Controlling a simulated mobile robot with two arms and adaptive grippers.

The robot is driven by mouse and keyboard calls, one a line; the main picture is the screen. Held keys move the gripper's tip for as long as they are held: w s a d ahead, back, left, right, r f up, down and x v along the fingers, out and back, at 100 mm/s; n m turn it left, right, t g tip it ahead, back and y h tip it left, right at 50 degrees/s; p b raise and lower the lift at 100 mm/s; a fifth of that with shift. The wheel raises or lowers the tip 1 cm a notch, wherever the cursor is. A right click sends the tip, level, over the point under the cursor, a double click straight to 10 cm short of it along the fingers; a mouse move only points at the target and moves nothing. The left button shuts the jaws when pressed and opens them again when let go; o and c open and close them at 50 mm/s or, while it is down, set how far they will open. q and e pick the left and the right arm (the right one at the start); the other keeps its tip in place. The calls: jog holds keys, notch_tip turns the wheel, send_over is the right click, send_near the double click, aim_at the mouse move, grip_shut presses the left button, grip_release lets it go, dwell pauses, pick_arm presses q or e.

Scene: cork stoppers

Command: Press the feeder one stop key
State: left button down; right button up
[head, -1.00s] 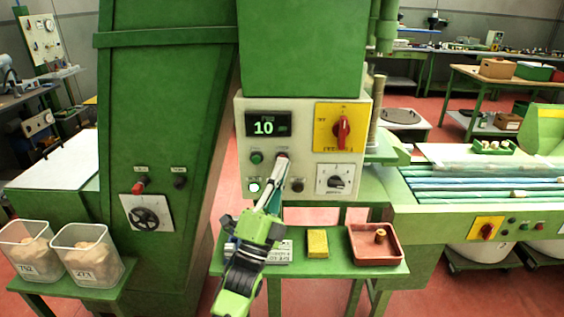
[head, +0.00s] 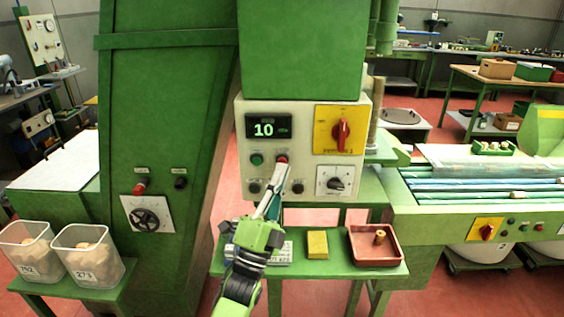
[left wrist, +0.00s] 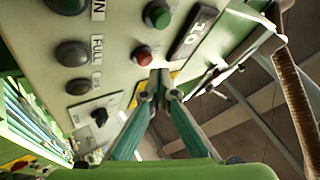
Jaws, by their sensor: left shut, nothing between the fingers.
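The control panel (head: 306,190) on the green machine carries a display (head: 269,127) reading 10. Below the display are a green key (head: 257,158) and a red key (head: 282,158). The green key (left wrist: 157,14) and the red key (left wrist: 143,54) also show in the left wrist view. My left gripper (head: 281,169) is shut and empty. Its tips are just below the red key in the head view and beside it in the left wrist view, apparently just off the panel. A lamp (head: 254,188) at the panel's lower left is dark. My right gripper is not in view.
A yellow plate with a red rotary switch (head: 341,132) and a selector knob (head: 335,184) are on the panel's right side. A green shelf below holds a yellow block (head: 317,244) and a red tray (head: 358,254). Another red key (head: 139,188) is on the left machine.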

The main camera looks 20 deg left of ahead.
pick_arm(q)
jog(key=s, duration=0.1)
jog(key=s+d+p, duration=0.1)
jog(key=s, duration=0.2)
jog(key=shift+s+d+p, duration=0.25)
jog(key=shift+s+p, duration=0.1)
jog(key=shift+s, duration=0.05)
jog(key=shift+f, duration=0.1)
dwell(0.5)
